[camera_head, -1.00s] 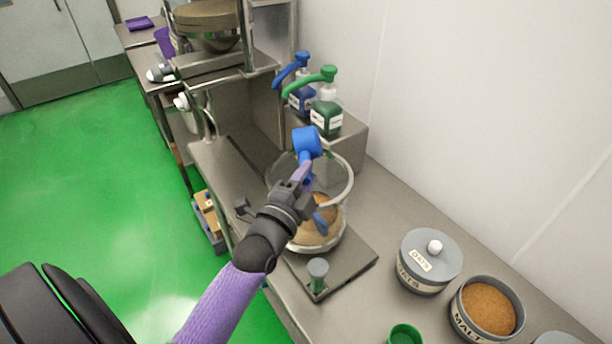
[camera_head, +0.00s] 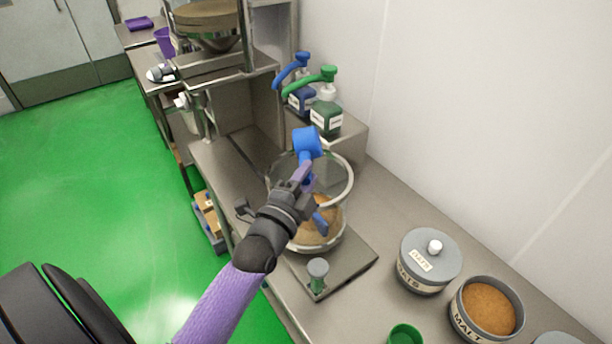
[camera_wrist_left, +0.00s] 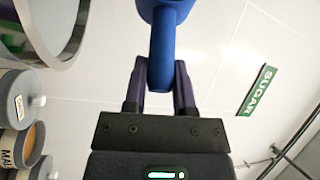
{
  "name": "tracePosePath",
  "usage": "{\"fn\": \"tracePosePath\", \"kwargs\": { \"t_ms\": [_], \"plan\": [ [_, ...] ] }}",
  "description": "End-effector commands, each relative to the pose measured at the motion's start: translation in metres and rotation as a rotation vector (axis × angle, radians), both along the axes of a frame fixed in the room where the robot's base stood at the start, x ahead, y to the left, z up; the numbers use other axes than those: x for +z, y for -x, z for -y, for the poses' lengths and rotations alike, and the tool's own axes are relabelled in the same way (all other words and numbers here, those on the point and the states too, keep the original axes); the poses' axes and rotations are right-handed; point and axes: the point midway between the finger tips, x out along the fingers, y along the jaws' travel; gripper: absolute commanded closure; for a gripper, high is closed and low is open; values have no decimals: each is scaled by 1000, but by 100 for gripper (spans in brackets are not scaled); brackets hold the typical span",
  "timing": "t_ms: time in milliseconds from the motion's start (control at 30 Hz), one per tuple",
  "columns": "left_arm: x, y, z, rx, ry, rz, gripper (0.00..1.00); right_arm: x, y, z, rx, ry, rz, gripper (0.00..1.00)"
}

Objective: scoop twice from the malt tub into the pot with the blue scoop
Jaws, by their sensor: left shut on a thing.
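My left gripper (camera_head: 303,180) is shut on the handle of the blue scoop (camera_head: 307,143) and holds it above the glass pot (camera_head: 345,190). In the left wrist view the scoop (camera_wrist_left: 163,50) stands between the two fingers. The scoop's bowl is tipped on its side, and I cannot see inside it. Brown powder lies in the bottom of the pot, partly hidden by my gripper. The malt tub (camera_head: 462,318) is open at the lower right and holds brown powder. My right gripper is not in view.
A lidded oats tub (camera_head: 430,262) stands beside the malt tub. A green cup (camera_head: 405,335) is at the bottom edge. A blue pump bottle (camera_head: 301,98) and a green pump bottle (camera_head: 327,117) stand behind the pot.

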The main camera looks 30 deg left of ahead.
Motion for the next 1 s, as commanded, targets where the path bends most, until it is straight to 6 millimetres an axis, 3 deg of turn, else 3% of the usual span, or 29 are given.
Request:
{"fn": "tracePosePath", "kwargs": {
  "t_ms": [133, 267, 467, 700, 833, 1000],
  "plan": [
    [9, 0, 0, 0, -66, -45, 100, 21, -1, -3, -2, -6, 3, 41],
    [20, 0, 0, -1, -230, -156, 100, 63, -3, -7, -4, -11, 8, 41],
    [28, -1, 1, -1, -551, -372, 100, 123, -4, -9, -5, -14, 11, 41],
    [43, -3, 4, -1, -1045, -702, 100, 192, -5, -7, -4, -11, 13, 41],
    [54, -4, 6, -2, -1279, -856, 100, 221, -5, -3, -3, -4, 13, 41],
    [59, -5, 7, 0, -1482, -992, 100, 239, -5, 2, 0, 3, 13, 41]
  ]
}}
